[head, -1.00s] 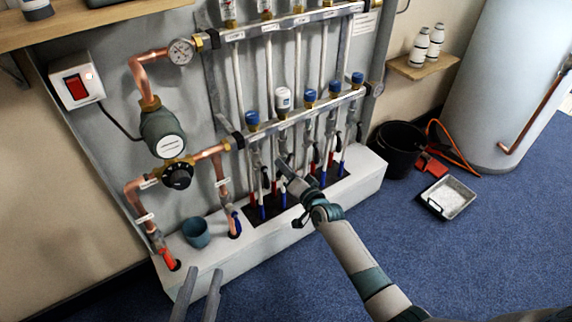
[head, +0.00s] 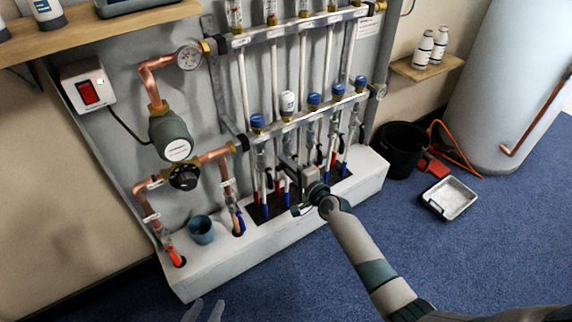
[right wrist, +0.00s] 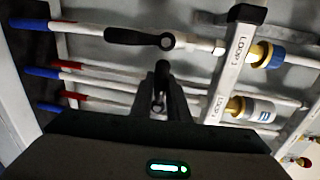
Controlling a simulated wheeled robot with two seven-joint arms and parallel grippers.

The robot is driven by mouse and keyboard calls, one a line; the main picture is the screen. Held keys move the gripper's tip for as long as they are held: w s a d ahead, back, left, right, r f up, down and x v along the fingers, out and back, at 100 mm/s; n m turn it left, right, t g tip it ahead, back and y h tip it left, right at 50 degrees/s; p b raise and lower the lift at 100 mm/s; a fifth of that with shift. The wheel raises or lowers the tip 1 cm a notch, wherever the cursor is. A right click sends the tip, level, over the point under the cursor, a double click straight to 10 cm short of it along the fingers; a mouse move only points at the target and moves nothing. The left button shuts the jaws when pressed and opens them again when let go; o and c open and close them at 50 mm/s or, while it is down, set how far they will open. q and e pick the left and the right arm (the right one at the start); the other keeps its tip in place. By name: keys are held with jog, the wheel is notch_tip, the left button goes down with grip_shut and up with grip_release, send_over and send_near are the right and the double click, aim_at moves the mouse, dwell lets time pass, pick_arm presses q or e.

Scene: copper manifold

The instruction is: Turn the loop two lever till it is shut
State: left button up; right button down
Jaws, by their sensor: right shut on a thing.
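The loop two lever (right wrist: 162,72) is a small black handle on the pipe with the white-capped head (head: 288,102). In the right wrist view most of it is hidden between my dark fingers, so its exact angle is hard to tell. My left gripper (head: 208,311) shows only as two grey fingertips, apart and empty, at the bottom edge.
A neighbouring black lever (right wrist: 135,37) lies along its pipe, close above my fingers in the right wrist view. Pipes with red and blue ends run into the white plinth (head: 220,262). A teal cup (head: 201,232) stands on it. A black bucket (head: 400,148) stands to the right.

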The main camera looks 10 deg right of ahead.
jog(key=shift+w+r, duration=0.1)
jog(key=shift+r, duration=0.1)
jog(key=c, duration=1.7)
grip_release()
jog(key=shift+f, duration=0.1)
